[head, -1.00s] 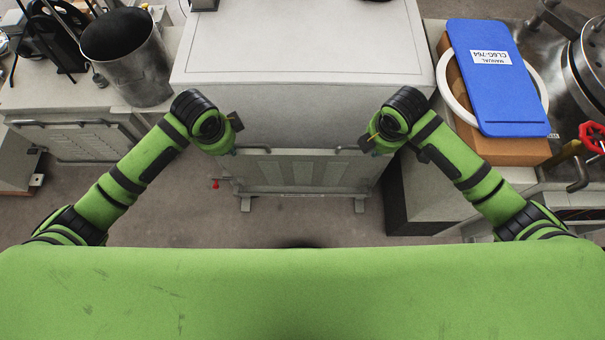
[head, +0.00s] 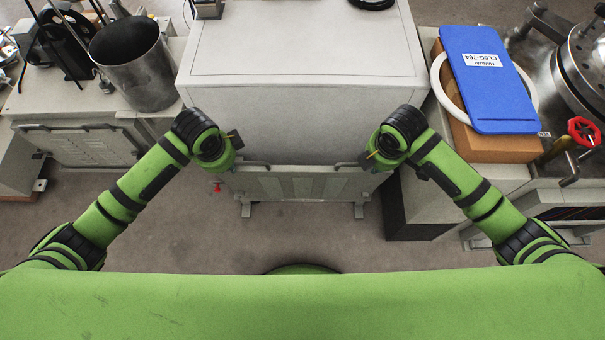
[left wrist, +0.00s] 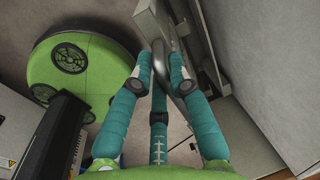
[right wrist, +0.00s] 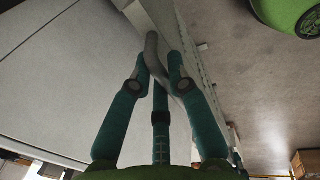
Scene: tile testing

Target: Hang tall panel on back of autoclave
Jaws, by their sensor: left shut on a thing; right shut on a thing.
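The tall panel (head: 275,187) is a light grey metal sheet with slotted patches and a handle near each upper corner. It stands roughly upright close to the near face of the autoclave (head: 300,115), a large pale grey box. I cannot tell whether they touch. My left gripper (head: 236,163) is shut on the panel's left handle, a curved bar (left wrist: 186,68) between its teal fingers (left wrist: 160,80). My right gripper (head: 370,163) is shut on the right handle (right wrist: 152,48), between its fingers (right wrist: 158,75). The fingers are mostly hidden in the head view.
At left, a bench holds a metal bucket (head: 138,65); a handled grey panel (head: 85,146) is on its front. At right, a blue manual (head: 487,78) and white ring lie on a brown box (head: 490,145), beside steel equipment with a red valve wheel (head: 585,130). Floor (head: 310,235) nearer me is clear.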

